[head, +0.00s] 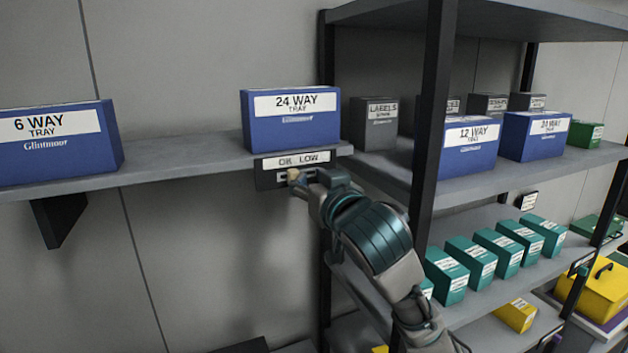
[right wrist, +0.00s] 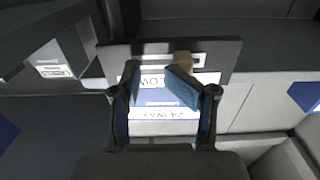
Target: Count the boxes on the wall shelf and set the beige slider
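The wall shelf (head: 190,152) holds two blue boxes: the 6 WAY tray box (head: 55,143) on the left and the 24 WAY tray box (head: 291,118) on the right. A dark slider plate (head: 266,181) labelled OK and LOW hangs below the shelf's right end. The beige slider (head: 293,174) sits in its pale slot; in the right wrist view the beige slider (right wrist: 183,58) is right of the slot's middle. My right gripper (right wrist: 152,69) is at the plate, fingers apart, with the slider behind the right fingertip. Contact is unclear. My left gripper is out of view.
A rack with a dark post (head: 434,110) stands right of the wall shelf. It holds grey boxes, blue 12 WAY (head: 469,146) and second blue (head: 535,135) boxes, several teal boxes (head: 497,252) and a yellow case (head: 603,290).

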